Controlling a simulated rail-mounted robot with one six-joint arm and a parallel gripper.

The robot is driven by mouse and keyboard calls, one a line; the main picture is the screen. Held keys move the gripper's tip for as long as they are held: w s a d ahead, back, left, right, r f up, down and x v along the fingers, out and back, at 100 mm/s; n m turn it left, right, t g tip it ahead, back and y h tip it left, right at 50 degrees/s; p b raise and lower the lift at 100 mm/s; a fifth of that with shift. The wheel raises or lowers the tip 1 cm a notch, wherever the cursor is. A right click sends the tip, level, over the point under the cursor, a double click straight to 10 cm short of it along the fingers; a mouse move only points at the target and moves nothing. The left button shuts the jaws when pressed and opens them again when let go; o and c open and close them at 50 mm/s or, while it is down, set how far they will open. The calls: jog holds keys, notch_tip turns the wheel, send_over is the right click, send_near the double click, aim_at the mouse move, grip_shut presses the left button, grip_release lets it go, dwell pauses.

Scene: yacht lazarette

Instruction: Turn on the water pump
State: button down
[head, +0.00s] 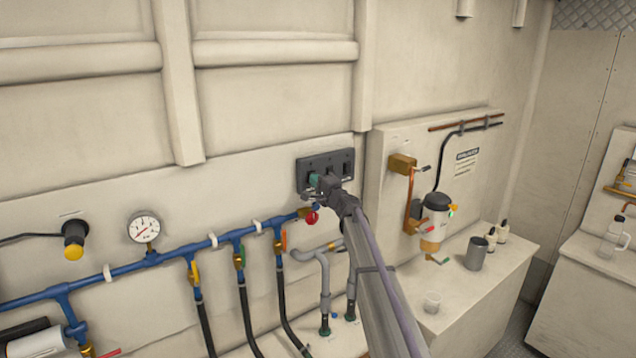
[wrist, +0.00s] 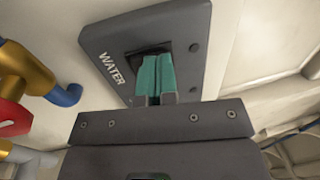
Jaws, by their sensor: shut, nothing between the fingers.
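The dark switch panel (head: 341,159) is on the wall in the middle of the head view, with several switches in a row. In the wrist view, the plate (wrist: 190,22) carries the label WATER beside a dark switch recess (wrist: 126,60). My gripper (head: 314,179) is at the left part of the panel. Its teal fingers (wrist: 153,72) are shut together, empty, with their tips at the WATER recess. They hide most of the switch, so I cannot tell its position or whether the tips touch it.
A blue pipe (head: 180,253) with a pressure gauge (head: 144,228) and coloured valves runs below and left of the panel. A red knob (head: 312,217) sits just under my gripper. To the right, a filter unit (head: 434,222) hangs above a counter with a grey mug (head: 476,254).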

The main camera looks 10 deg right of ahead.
jog(key=s+d+r+p, duration=0.1)
jog(key=s+d, duration=0.2)
jog(key=s, duration=0.3)
jog(key=s+d+r+p, duration=0.2)
jog(key=s+d, duration=0.1)
jog(key=s, duration=0.3)
jog(key=shift+r, duration=0.25)
